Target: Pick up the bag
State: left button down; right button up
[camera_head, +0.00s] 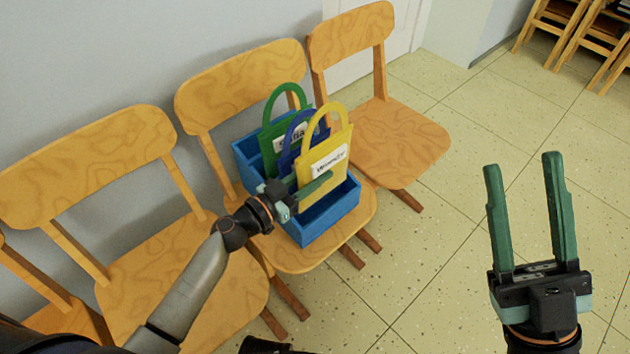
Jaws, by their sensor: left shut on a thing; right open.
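Three flat bags with loop handles stand upright in a blue box (328,212) on the seat of the middle chair. The yellow bag (341,177), with a white label, is in front. The blue bag (288,158) is behind it, mostly hidden. The green bag (267,143) is at the back. My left gripper (316,184) reaches in from the left and is shut on the lower left part of the yellow bag; one green finger lies across its front and the other is largely hidden. My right gripper (525,165) is open and empty above the floor at the right.
The wooden middle chair (284,253) stands between a chair at left (165,270) and a chair at right (400,140), close along the wall. The tiled floor (440,250) at right is clear. More wooden furniture (570,40) stands at the far top right.

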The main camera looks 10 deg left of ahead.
aim_at(309, 144)
pick_arm(q)
notch_tip(309, 144, up, 6)
jog(key=shift+r+p, duration=0.15)
jog(key=shift+p, duration=1.1)
jog(key=shift+r+p, duration=0.55)
jog(key=shift+r, duration=0.4)
jog(key=shift+r+p, duration=0.35)
jog(key=shift+r, duration=0.5)
pick_arm(e)
jog(key=w+d+f+m+g+h, duration=0.1)
jog(key=w+f+m+h, duration=0.4)
jog(key=w+f+h, duration=0.1)
jog(key=shift+d+f+g+h, duration=0.25)
jog(key=shift+f+g+h, duration=0.25)
jog(key=shift+h, duration=0.5)
